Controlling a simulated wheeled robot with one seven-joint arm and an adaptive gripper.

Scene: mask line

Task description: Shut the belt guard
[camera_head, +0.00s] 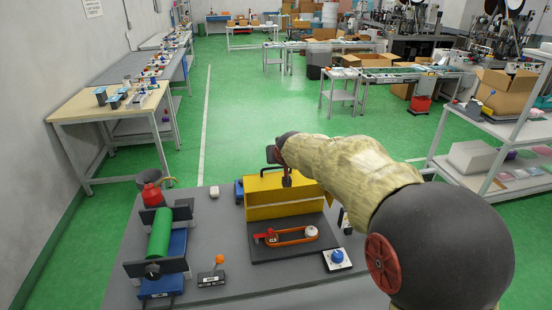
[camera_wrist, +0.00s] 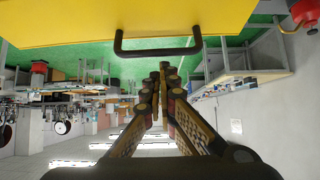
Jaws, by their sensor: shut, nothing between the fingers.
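The yellow belt guard (camera_head: 284,212) stands raised at the back of a dark base plate (camera_head: 290,250). The orange belt (camera_head: 292,236) with its pulleys lies uncovered in front of it. In the wrist view the yellow guard panel (camera_wrist: 120,15) fills the top, with a black bar handle (camera_wrist: 158,51) on it. My gripper (camera_wrist: 165,70) is shut and empty, its fingertips close to the handle; I cannot tell whether they touch it. In the head view my gripper (camera_head: 287,180) is at the guard's top, my sleeved arm coming from the right.
On the grey bench (camera_head: 205,240), a green roller (camera_head: 159,235) in a blue-based stand is at left. An orange-knobbed lever (camera_head: 219,260) and a blue knob on a white box (camera_head: 337,258) stand near the front. A red round-topped item (camera_head: 151,194) is at the back left.

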